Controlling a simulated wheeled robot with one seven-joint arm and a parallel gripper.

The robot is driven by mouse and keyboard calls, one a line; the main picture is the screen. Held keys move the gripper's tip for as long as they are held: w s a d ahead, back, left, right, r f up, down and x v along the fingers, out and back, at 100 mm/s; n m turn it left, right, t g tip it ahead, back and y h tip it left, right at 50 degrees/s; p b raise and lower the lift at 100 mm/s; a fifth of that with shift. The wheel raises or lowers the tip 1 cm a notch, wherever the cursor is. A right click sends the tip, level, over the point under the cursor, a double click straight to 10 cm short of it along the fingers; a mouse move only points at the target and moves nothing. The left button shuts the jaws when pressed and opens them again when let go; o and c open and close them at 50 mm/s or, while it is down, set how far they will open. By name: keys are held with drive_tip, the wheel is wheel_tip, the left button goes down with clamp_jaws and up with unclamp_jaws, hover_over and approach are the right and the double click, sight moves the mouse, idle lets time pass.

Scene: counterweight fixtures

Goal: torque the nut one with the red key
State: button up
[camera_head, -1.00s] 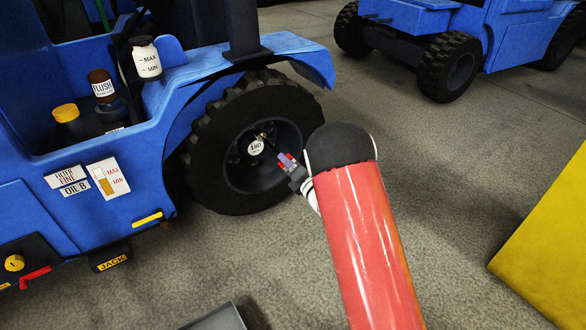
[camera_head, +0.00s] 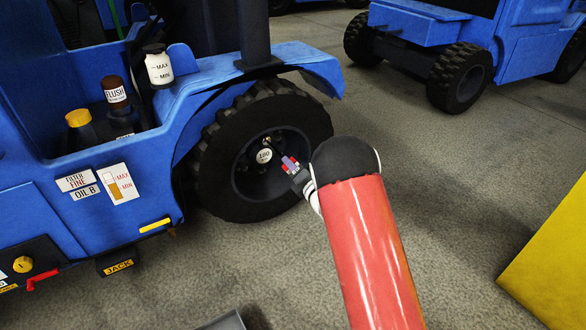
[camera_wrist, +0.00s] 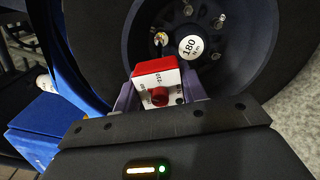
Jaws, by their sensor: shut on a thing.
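The red key (camera_wrist: 157,84) is a red and white block with a red knob on its face, and my gripper (camera_wrist: 157,92) is shut on it in the wrist view. In the head view my gripper (camera_head: 290,165) is at the wheel hub, and the key is mostly hidden there. The wheel (camera_head: 262,150) has a dark hub with several nuts. A gold-toned nut (camera_wrist: 161,39) sits just beyond the key in the wrist view, left of a round "180 Nm" label (camera_wrist: 192,46). I cannot tell whether the key touches that nut.
The blue vehicle (camera_head: 150,185) carries bottles on a ledge and labels on its side. A yellow "JACK" tag (camera_head: 118,266) hangs low in front. A yellow block (camera_head: 550,255) stands at right. A second blue vehicle (camera_head: 440,25) is behind. Grey floor between is clear.

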drive_tip(key=shift+x, duration=1.75)
idle(1.0)
idle(0.4)
drive_tip(key=m, duration=0.5)
drive_tip(key=shift+m, duration=0.9)
drive_tip(key=m, duration=0.5)
drive_tip(key=shift+f, duration=0.1)
